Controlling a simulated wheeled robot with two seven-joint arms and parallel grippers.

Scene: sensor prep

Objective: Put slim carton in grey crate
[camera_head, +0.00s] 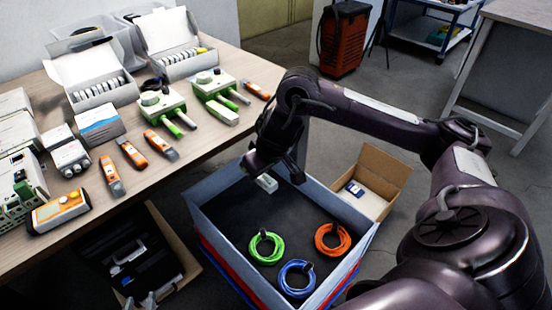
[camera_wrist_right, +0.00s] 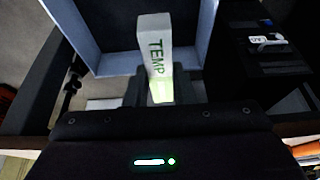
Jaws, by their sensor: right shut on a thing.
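The slim carton (camera_head: 266,183) is white with a green end and hangs from my right gripper (camera_head: 262,172), over the inside of the grey crate (camera_head: 347,266). In the right wrist view the carton (camera_wrist_right: 156,45) shows the letters TEMP and stands between the fingers of the shut right gripper (camera_wrist_right: 158,95). The crate's wall (camera_wrist_right: 86,35) is behind it. I cannot tell whether the carton touches the crate's floor.
The crate holds a green coil (camera_head: 265,248), a blue coil (camera_head: 297,280) and an orange coil (camera_head: 332,239). An open cardboard box (camera_head: 385,180) stands behind it. A table (camera_head: 195,165) with several devices and boxes is at left. A black case (camera_head: 125,262) lies below the table.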

